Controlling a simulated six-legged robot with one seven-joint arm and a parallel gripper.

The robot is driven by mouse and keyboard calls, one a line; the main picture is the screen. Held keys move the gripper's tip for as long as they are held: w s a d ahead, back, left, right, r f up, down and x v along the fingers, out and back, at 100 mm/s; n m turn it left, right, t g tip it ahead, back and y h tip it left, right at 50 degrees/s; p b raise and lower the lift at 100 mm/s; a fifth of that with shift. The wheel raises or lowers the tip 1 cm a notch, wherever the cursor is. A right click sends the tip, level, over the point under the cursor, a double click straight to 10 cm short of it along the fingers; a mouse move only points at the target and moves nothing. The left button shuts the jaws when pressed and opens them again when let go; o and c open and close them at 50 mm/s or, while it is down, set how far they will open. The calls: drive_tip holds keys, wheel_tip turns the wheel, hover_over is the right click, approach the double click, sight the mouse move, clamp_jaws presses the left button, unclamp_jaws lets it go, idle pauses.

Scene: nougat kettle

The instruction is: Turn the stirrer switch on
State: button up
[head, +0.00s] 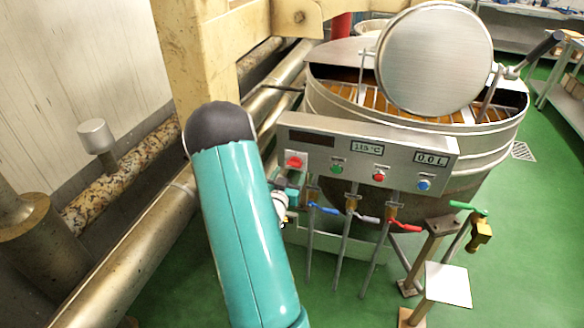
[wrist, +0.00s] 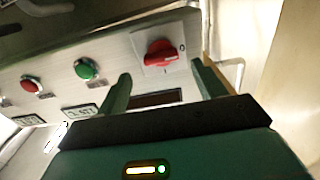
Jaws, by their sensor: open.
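The control panel (head: 330,146) is a grey metal box on the front of the kettle (head: 460,152). At its left end is a red rotary switch (head: 294,162), which also shows in the wrist view (wrist: 160,53) on a pale square plate. No readable label shows which control is the stirrer switch. My gripper (wrist: 162,82) is open and empty. Its two fingers point toward the panel, one on each side of the red switch in the picture. Contact cannot be told. In the head view my arm hides most of the gripper, just below the panel's left end.
A green button (head: 337,169), a red button (head: 378,177) and a blue button (head: 424,185) sit right of the switch. Valves with coloured handles hang below the panel. A beige post (head: 195,60) and pipes stand left. Green floor (head: 530,230) is clear at right.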

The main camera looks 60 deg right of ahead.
sight(293, 166)
drive_tip(key=shift+w+d, duration=0.25)
drive_tip(key=shift+d, duration=0.9)
drive_tip(key=shift+w+d, duration=0.2)
drive_tip(key=shift+d, duration=0.9)
drive_tip(key=c, duration=1)
